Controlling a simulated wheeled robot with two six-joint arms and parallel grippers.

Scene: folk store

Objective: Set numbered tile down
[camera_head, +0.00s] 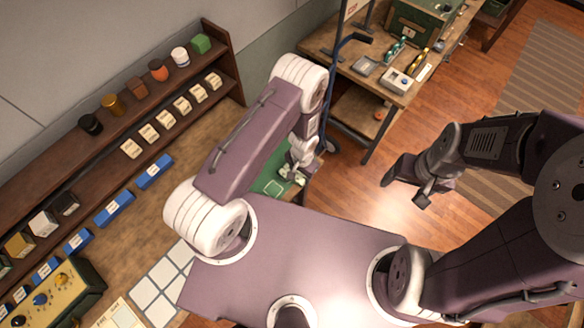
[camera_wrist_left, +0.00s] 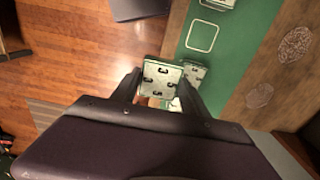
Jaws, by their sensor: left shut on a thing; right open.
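My left gripper (camera_head: 292,176) is at the right end of the workbench, over or beside a green mat (camera_head: 271,183). In the left wrist view the same gripper (camera_wrist_left: 160,92) is shut on a pale numbered tile (camera_wrist_left: 161,77) with a green edge and dark digits. The held tile is near the mat's edge; I cannot tell whether it touches anything. Another pale tile (camera_wrist_left: 195,72) shows just behind it on the mat. A white square outline (camera_wrist_left: 202,37) on the mat is empty. My right gripper (camera_head: 408,184) is open and empty over the floor.
A third tile (camera_wrist_left: 218,4) is at the wrist view's top edge. Shelves (camera_head: 100,140) with small pots and labels line the left wall. A white grid (camera_head: 160,283) lies on the bench. A second table (camera_head: 345,70) with tools stands at the back. Wooden floor lies right of the bench.

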